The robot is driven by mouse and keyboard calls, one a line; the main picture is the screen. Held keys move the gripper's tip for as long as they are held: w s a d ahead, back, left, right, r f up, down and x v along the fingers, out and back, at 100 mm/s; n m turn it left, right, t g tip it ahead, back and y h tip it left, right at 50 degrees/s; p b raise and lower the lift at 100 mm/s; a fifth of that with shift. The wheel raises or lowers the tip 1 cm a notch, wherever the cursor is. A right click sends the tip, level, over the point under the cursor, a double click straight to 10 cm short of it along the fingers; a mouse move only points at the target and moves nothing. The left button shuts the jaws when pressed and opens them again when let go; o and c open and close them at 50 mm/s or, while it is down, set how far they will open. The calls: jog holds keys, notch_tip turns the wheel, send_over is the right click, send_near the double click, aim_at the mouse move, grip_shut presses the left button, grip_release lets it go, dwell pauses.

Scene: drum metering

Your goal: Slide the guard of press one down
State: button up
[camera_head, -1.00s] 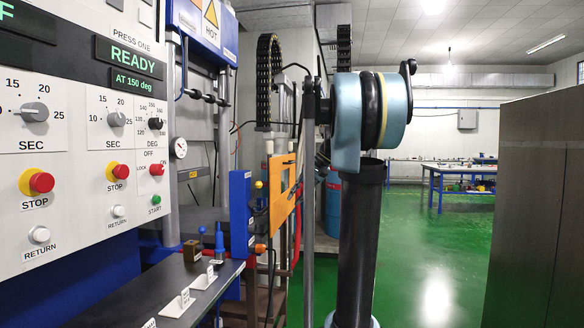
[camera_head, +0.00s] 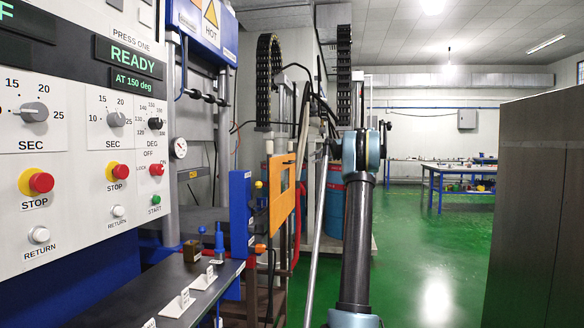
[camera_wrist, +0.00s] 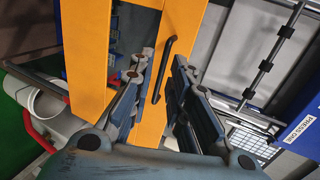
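The orange guard (camera_head: 283,196) of press one stands upright beside the press in the head view. Its orange frame (camera_wrist: 90,50) fills the left and middle of the wrist view. A black bar handle (camera_wrist: 165,68) is fixed on the orange panel. My gripper (camera_wrist: 163,58) is open, with one finger on each side of the handle as seen in the wrist view. I cannot tell whether the handle is inside the fingers or still beyond them. No finger clearly touches it. The gripper does not show clearly in the head view.
The press one panel (camera_head: 125,130) with knobs and buttons reads READY, at 150 deg. A dark shelf (camera_head: 150,290) with small white signs runs along the front. A blue drum (camera_head: 333,205) stands behind my arm. A dark partition (camera_head: 540,200) is at the right; green floor lies open between.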

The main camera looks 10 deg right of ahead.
aim_at(294, 162)
jog(key=w+d+y, duration=0.1)
jog(key=w+d, duration=0.4)
jog(key=d, duration=0.1)
jog(key=shift+t, duration=0.4)
jog(key=x, duration=1.1)
jog(key=r+x, duration=0.1)
jog(key=x, duration=0.5)
jog(key=shift+a+f, duration=0.15)
jog(key=shift+a, duration=0.25)
grip_shut()
